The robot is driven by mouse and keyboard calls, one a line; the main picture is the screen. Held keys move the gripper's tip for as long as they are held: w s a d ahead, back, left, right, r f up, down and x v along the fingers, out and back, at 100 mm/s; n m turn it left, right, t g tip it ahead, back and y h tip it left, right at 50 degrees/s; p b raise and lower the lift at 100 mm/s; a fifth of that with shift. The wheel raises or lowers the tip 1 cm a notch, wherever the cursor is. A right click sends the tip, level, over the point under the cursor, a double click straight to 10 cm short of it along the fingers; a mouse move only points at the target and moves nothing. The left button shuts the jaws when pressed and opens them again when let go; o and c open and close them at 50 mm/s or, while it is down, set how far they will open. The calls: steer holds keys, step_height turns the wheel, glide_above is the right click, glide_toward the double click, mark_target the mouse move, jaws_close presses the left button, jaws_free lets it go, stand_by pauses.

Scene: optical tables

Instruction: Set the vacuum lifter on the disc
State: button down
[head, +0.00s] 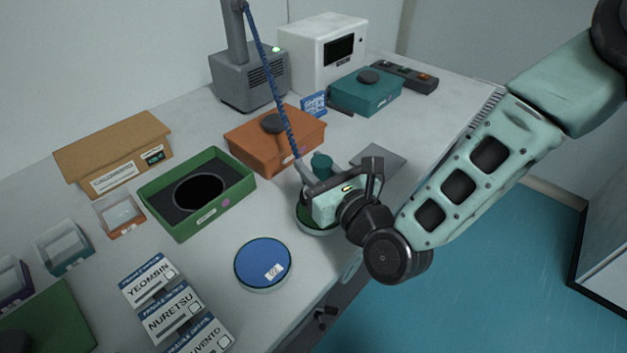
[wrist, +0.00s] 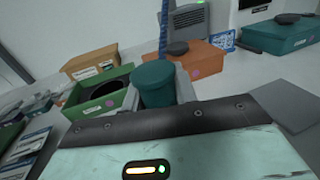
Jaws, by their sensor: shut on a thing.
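The vacuum lifter has a teal cylindrical top (head: 321,162) and a blue coiled hose (head: 272,78) rising to a grey post. My gripper (head: 311,178) is shut on the lifter. In the wrist view the teal top (wrist: 154,84) stands between the grey fingers of my gripper (wrist: 158,95). A green-rimmed round piece (head: 303,217) lies below my gripper, mostly hidden by it. A blue disc (head: 263,261) with a white label lies apart, nearer the front. The lifter's lower end is hidden, so I cannot tell whether it touches anything.
A green open box (head: 243,177) with a dark round opening and an orange box (head: 308,146) stand behind my gripper. A grey plate (head: 381,158) lies to its right. Name cards (head: 170,308) and small bins (head: 64,248) fill the left. The table edge is close on the right.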

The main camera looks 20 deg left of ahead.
step_height(320, 180, down, 3)
steer(key=shift+f, duration=0.25)
steer(key=shift+f, duration=0.1)
steer(key=shift+f, duration=0.15)
steer(key=c, duration=1.1)
jaws_free()
